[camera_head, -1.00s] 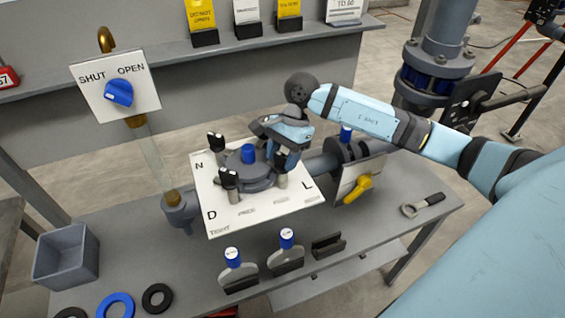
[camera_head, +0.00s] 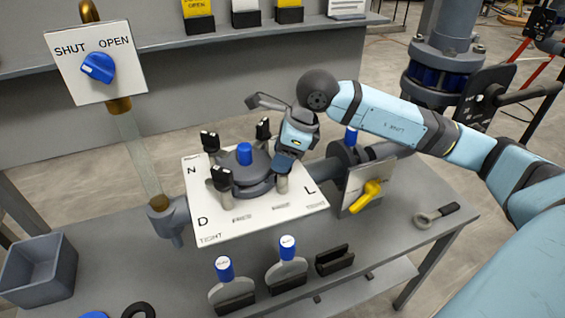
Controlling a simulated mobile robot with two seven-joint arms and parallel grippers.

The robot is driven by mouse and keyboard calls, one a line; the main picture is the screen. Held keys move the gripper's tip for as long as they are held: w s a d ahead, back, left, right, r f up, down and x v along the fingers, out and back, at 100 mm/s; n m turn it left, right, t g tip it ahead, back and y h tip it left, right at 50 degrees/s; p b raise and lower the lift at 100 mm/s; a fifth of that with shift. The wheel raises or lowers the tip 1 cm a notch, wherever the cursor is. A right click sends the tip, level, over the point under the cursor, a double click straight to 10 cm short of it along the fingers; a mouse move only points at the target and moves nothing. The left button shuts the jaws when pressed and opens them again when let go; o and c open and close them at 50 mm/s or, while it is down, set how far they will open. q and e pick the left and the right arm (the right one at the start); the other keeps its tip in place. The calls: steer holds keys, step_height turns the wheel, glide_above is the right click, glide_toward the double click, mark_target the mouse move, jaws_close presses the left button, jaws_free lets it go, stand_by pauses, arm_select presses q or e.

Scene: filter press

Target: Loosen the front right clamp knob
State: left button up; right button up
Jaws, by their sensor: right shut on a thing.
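The filter press has a round grey lid (camera_head: 247,170) with a blue cap on a white plate (camera_head: 215,222) marked with letters and words such as TIGHT. Black clamp knobs stand around it: back left (camera_head: 210,142), back right (camera_head: 263,129) and front left (camera_head: 222,177). The front right clamp (camera_head: 283,185) shows only its grey post, because my right gripper (camera_head: 285,163) covers its knob. My right gripper comes down from above and behind and is shut on that knob. My left gripper is not in view.
A SHUT/OPEN sign with a blue valve knob (camera_head: 98,68) stands at left. A yellow-handled valve (camera_head: 366,195) is right of the press. Two blue-capped holders (camera_head: 225,285) and a black cradle (camera_head: 334,260) stand in front. A grey bin (camera_head: 38,270) sits at left.

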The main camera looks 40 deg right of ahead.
steer(key=shift+m+t+h+b, duration=0.55)
steer(key=shift+m+b, duration=0.6)
steer(key=shift+m, duration=0.75)
steer(key=o, duration=0.9)
steer(key=v, duration=1.4)
